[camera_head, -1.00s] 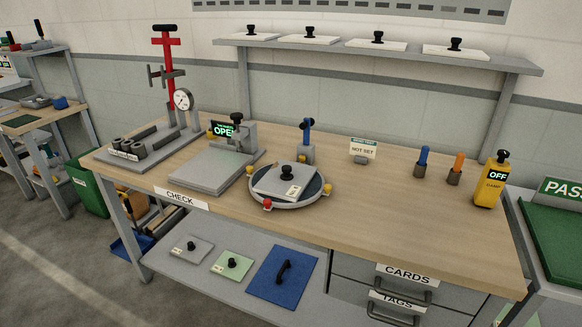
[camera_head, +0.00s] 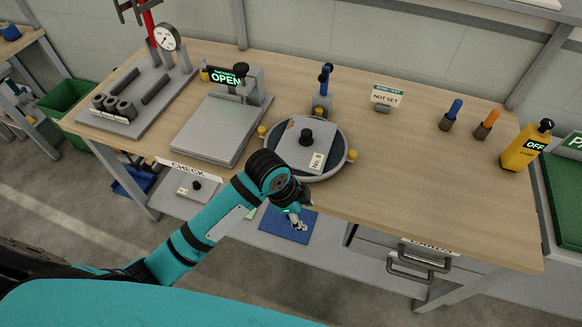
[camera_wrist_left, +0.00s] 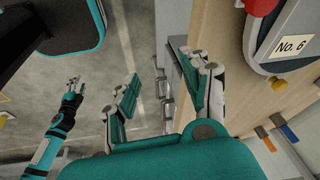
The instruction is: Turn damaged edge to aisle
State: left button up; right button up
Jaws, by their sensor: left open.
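A grey plate (camera_head: 289,140) with a black knob and a "No. 6" tag lies on a round turntable (camera_head: 341,164). Yellow knobs sit around the turntable's rim. In the left wrist view the tag (camera_wrist_left: 291,47) and a red rim knob (camera_wrist_left: 262,5) show at upper right. My right gripper (camera_wrist_left: 73,80) is small in the left wrist view, away from the bench.
A blue-handled clamp (camera_head: 323,88) stands behind the turntable. A grey press plate (camera_head: 212,132) with an "OPEN" display is to its left. A "NOT SET" sign (camera_head: 386,96), two pegs and a yellow "OFF" device (camera_head: 524,148) stand right. The bench's front right is clear.

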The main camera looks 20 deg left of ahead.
pick_arm(q)
notch_tip(320, 180, up, 7)
jog(key=m+p, duration=0.1)
jog(key=m, duration=0.2)
jog(key=w+a+r+m+g+y, duration=0.25)
jog(key=w+a+r+m, duration=0.35)
jog(key=w+r+m, duration=0.35)
jog(key=shift+m+t+y, duration=0.25)
jog(key=shift+y, duration=0.1)
jog(key=f+p, duration=0.1)
jog(key=f, duration=0.7)
jog(key=f+p, duration=0.2)
jog(key=f, duration=0.7)
jog(key=shift+w, duration=0.2)
pick_arm(e)
jog(key=r, duration=0.3)
jog(key=w+r, duration=0.1)
jog(key=r, duration=0.1)
jog(key=shift+a+r, duration=0.1)
jog(key=shift+a, duration=0.1)
pick_arm(q)
jog(key=shift+r, duration=0.1)
jog(key=shift+c, duration=0.2)
grip_shut()
pick_arm(e)
jog(key=shift+a, duration=0.2)
